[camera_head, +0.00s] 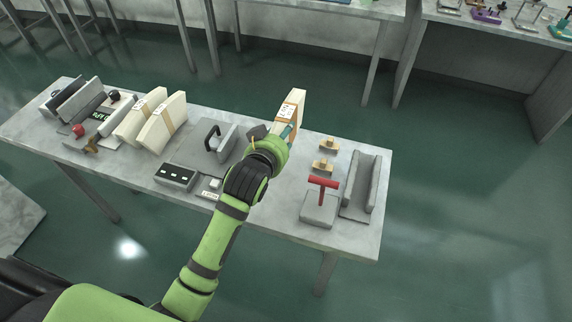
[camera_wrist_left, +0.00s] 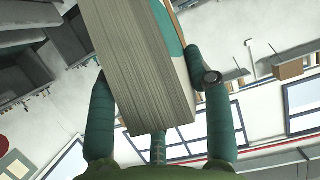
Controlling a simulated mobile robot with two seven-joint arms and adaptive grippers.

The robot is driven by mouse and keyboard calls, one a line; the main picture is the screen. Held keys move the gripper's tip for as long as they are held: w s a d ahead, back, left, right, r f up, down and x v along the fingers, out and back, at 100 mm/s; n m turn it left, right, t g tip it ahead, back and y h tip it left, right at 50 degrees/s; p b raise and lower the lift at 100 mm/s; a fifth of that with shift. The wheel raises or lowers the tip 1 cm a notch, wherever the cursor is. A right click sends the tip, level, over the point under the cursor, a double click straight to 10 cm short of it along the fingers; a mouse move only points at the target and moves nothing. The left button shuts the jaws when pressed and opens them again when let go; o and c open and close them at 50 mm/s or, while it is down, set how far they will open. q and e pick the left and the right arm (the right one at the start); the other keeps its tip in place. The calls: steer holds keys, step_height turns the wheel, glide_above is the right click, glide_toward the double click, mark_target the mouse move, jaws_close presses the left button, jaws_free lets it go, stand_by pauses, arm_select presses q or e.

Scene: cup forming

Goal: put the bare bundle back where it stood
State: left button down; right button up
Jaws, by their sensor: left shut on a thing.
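My left gripper (camera_head: 285,133) is shut on a cream bundle (camera_head: 295,101) of stacked sheets and holds it upright over the back edge of the table. A printed patch shows on the bundle's upper part; whether a band goes around it I cannot tell. In the left wrist view the bundle (camera_wrist_left: 142,70) shows its layered sheet edges between the green fingers of the gripper (camera_wrist_left: 150,75). My right gripper is out of view.
A grey block with a black handle (camera_head: 213,140) stands mid-table. A dark switch box (camera_head: 176,177) lies at the front edge. A red-handled block (camera_head: 320,205), a grey angled holder (camera_head: 361,185) and two small wooden pieces (camera_head: 326,165) are on the right. Grey plates (camera_head: 70,99) stand far left.

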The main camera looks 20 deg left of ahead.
arm_select(q)
step_height(320, 180, down, 5)
steer(key=shift+w+a+r, duration=0.1)
steer(key=shift+w+a, duration=0.05)
step_height(320, 180, down, 4)
steer(key=shift+r, duration=0.1)
steer(key=shift+f, duration=0.5)
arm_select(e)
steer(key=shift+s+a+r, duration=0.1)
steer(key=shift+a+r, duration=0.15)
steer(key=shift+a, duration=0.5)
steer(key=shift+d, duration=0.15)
arm_select(q)
steer(key=c, duration=0.5)
jaws_free()
steer(key=shift+f, duration=0.25)
steer(key=shift+c, duration=0.2)
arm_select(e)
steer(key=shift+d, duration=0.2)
